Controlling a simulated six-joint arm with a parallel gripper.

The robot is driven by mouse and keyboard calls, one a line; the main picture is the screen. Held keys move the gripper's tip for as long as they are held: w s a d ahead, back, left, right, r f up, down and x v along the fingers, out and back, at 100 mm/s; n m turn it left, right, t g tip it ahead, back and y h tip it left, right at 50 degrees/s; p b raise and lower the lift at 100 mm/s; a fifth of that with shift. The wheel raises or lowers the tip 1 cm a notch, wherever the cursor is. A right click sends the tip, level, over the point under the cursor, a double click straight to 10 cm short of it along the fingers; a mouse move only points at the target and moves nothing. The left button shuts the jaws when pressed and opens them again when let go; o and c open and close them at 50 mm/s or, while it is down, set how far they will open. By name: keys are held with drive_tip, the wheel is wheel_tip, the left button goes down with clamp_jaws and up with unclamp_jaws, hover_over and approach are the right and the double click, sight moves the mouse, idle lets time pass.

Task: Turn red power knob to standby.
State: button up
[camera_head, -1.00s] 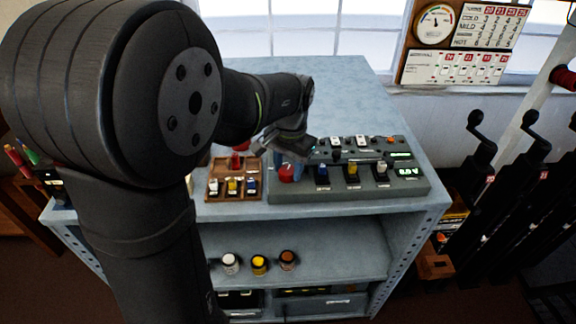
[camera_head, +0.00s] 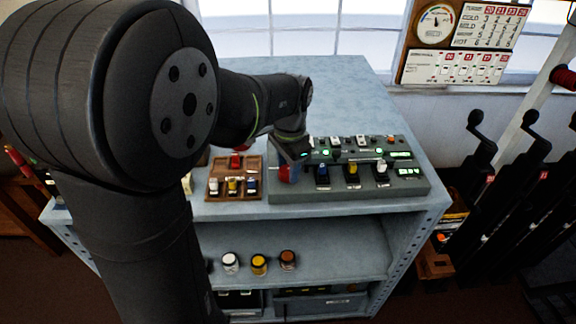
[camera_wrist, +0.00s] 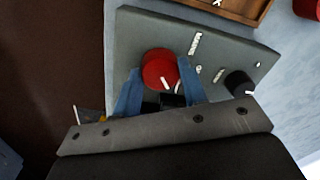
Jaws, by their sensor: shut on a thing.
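The red power knob (camera_head: 284,174) is at the left front of the grey control panel (camera_head: 410,185). In the wrist view the round red knob (camera_wrist: 159,66) sits on the panel with a white mark on its near side. My gripper (camera_wrist: 160,88) has its two blue fingers on either side of the knob's near part and is shut on it. In the head view my gripper (camera_head: 290,164) is over the knob and partly hides it. I cannot read which label the knob points to.
A wooden tray (camera_head: 233,193) with small coloured pieces lies left of the panel. Several jars (camera_head: 259,264) are on the lower shelf. Hand levers (camera_head: 482,140) stand at the right.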

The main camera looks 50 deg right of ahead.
drive_tip(key=o, duration=1)
drive_tip(key=shift+c, duration=0.2)
wheel_tip(320, 180, up, 17)
drive_tip(key=shift+s+a+r, duration=0.15)
drive_tip(key=shift+s+r, duration=0.05)
drive_tip(key=shift+s, duration=0.25)
drive_tip(key=f, duration=1.1)
drive_tip(key=w+f, duration=0.1)
drive_tip(key=f, duration=0.5)
drive_tip(key=shift+f, duration=0.25)
drive_tip(key=shift+r, duration=0.1)
